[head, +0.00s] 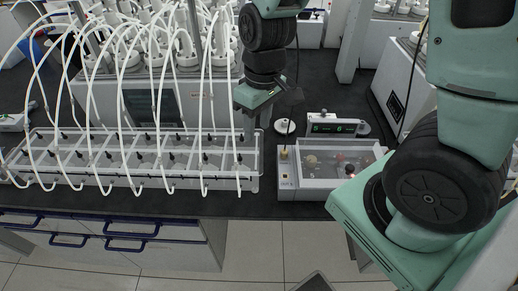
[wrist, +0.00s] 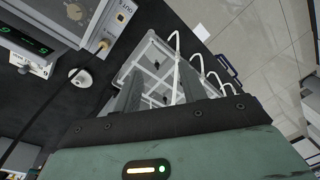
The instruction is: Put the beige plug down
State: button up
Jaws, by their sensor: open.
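The beige plug (head: 284,154) sits at the left end of the white box-shaped device, on its control panel, with a black cable rising from it. In the wrist view the beige plug (wrist: 103,46) shows at the panel's corner, its cable running to the lower left. My gripper (head: 249,136) points down, left of the plug and apart from it, near the right end of the tube rack. In the wrist view my gripper (wrist: 157,84) has its two grey fingers apart, with nothing seen held between them. The plug's lower end is hidden.
The clear-walled rack (head: 130,160) with several white tubes fills the left of the bench. The white device (head: 318,184) has a clear-covered basin. A small display unit (head: 335,124) and a round white piece (head: 284,126) stand behind it. Dark bench shows between rack and device.

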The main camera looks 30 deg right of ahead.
jog(key=s+a+r+n, duration=0.2)
jog(key=s+a+r, duration=0.1)
jog(key=s+a, duration=0.2)
jog(key=s+a+r+n, duration=0.1)
jog(key=s+a+r, duration=0.3)
jog(key=s, duration=0.5)
jog(key=shift+s+a+r+n+h, duration=0.2)
jog(key=shift+a+n+h, duration=0.15)
jog(key=shift+a, duration=0.55)
notch_tip(320, 180, down, 8)
jog(key=b, duration=0.7)
jog(key=shift+r+b, duration=0.15)
jog(key=shift+b, duration=0.15)
jog(key=shift+d, duration=0.15)
